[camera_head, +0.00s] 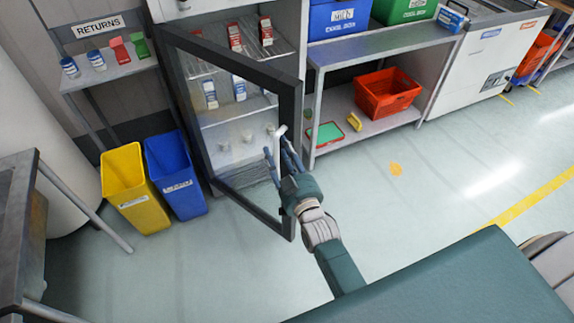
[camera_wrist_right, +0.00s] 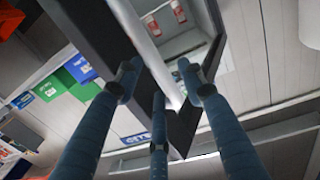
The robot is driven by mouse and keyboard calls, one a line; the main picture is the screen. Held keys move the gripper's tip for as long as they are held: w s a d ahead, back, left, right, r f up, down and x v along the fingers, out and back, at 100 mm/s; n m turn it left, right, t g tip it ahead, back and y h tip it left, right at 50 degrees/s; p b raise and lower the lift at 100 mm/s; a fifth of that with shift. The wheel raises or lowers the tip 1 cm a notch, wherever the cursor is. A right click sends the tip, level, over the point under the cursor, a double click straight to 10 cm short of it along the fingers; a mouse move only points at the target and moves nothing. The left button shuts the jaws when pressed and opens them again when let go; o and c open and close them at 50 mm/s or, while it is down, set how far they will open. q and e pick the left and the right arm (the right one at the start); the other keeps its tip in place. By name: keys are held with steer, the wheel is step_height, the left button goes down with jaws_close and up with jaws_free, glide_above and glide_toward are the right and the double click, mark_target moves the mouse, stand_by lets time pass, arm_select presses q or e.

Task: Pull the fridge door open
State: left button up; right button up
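The fridge door (camera_head: 290,170), a dark-framed glass door, stands swung out from the fridge (camera_head: 255,30), showing shelves inside. Its pale bar handle (camera_head: 279,136) is at the free edge and also shows in the right wrist view (camera_wrist_right: 150,55). My right gripper (camera_head: 279,150) is at the handle, fingers spread with visible gaps. In the wrist view the handle runs up between the fingertips (camera_wrist_right: 160,84); contact is unclear. My left gripper is out of view.
Yellow (camera_head: 136,190) and blue (camera_head: 177,175) bins stand left of the door. A shelf unit (camera_head: 385,50) with an orange tote (camera_head: 388,93) stands to the right. Returns shelf (camera_head: 110,75) is at the left. Floor to the right is clear.

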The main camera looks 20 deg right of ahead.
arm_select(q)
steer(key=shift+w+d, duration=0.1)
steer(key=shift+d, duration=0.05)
arm_select(e)
steer(key=s, duration=1)
steer(key=shift+s, duration=0.25)
steer(key=shift+a, duration=0.1)
steer(key=shift+c, duration=0.5)
